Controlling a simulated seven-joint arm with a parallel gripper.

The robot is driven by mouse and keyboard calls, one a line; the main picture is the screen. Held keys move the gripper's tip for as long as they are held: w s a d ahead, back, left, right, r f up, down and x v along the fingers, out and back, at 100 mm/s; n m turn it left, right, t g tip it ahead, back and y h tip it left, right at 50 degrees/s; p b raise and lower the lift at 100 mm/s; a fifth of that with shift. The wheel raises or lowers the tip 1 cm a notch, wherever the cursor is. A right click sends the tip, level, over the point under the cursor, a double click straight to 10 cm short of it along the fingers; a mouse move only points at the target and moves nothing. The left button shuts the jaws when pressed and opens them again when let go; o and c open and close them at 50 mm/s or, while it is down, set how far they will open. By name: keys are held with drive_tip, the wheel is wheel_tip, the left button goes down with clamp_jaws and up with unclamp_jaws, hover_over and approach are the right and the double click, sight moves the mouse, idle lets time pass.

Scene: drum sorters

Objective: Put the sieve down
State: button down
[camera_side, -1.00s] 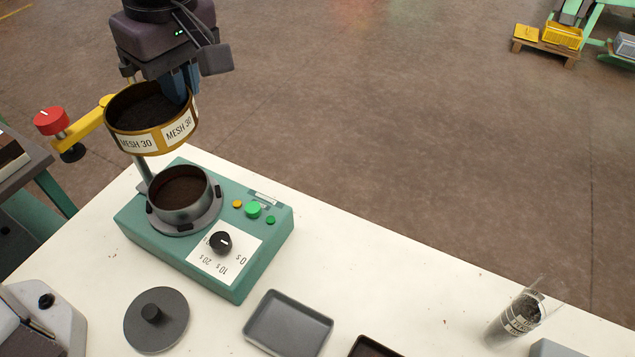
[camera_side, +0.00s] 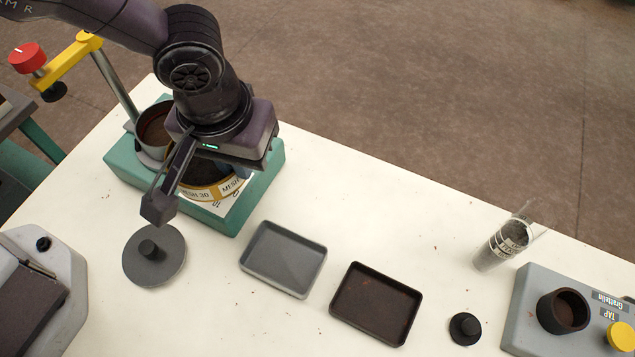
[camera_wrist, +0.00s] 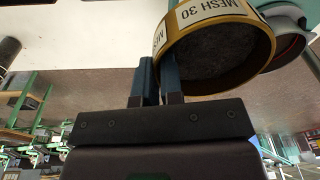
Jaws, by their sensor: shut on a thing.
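The sieve (camera_side: 230,188) is a gold ring labelled MESH 30, partly hidden behind my arm in the side view. It hangs over the front part of the green shaker base (camera_side: 122,160), beside the shaker's round pan (camera_side: 152,128). My gripper (camera_side: 246,170) is shut on the sieve's wall. In the wrist view the blue fingers (camera_wrist: 159,78) pinch the rim of the sieve (camera_wrist: 216,48), which has dark material inside. I cannot tell how high the sieve is above the base.
A grey lid (camera_side: 154,262), a grey tray (camera_side: 283,262) and a dark tray (camera_side: 376,304) lie on the white table. A glass cylinder (camera_side: 502,246) and a grey device (camera_side: 530,310) stand at right. The shaker's yellow clamp arm (camera_side: 66,62) is swung left. Table between is clear.

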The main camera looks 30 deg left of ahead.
drive_tip(key=w+d+f, duration=0.9)
drive_tip(key=w, duration=0.1)
drive_tip(key=shift+w+f, duration=0.1)
drive_tip(key=shift+f, duration=0.1)
drive_tip(key=shift+w+d+f, duration=0.2)
drive_tip(key=shift+f, duration=1.6)
drive_tip(key=shift+f, duration=0.15)
drive_tip(key=c, duration=1.3)
unclamp_jaws()
drive_tip(key=shift+o, duration=0.2)
